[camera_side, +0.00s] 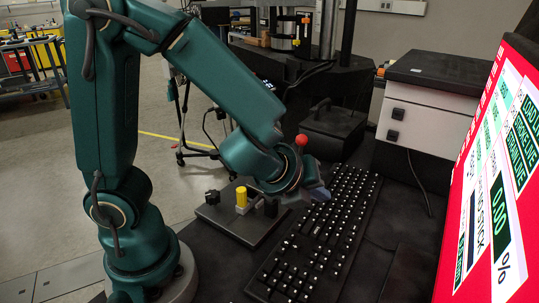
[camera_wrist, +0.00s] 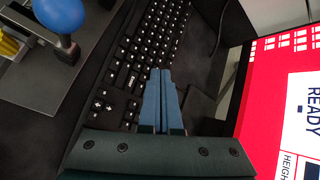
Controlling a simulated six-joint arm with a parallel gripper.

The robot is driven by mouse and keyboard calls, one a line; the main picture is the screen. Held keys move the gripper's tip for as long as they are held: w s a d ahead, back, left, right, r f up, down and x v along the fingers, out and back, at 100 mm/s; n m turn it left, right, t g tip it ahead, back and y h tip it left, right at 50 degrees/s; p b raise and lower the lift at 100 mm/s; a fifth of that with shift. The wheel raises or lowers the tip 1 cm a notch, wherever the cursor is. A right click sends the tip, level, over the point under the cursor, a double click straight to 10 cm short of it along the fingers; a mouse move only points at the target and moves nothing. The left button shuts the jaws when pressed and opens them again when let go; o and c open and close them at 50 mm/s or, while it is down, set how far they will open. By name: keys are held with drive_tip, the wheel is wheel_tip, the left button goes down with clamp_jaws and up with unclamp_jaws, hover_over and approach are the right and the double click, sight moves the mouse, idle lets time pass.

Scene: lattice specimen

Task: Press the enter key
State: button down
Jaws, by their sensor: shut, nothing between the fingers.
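The black keyboard (camera_side: 318,235) lies on the dark table, its keys marked in white. It also shows in the wrist view (camera_wrist: 150,40), running up and away from my gripper. My gripper (camera_side: 318,193) is at the keyboard's left edge in the side view, low near the keys. In the wrist view my gripper (camera_wrist: 161,72) has its two blue fingers together, empty, with the tips over the keyboard. I cannot tell whether the tips touch a key.
A red ball (camera_side: 301,140) shows behind my wrist; the wrist view shows a blue ball (camera_wrist: 60,15). A red-and-white screen (camera_side: 495,180) stands at the right, a drawer box (camera_side: 430,105) behind.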

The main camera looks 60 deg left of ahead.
sight(314, 234)
drive_tip(key=shift+f, duration=3.1)
drive_tip(key=shift+f, duration=0.15)
drive_tip(key=shift+f, duration=0.3)
drive_tip(key=shift+f, duration=0.35)
idle(0.5)
drive_tip(key=shift+r, duration=0.8)
drive_tip(key=shift+r, duration=2.5)
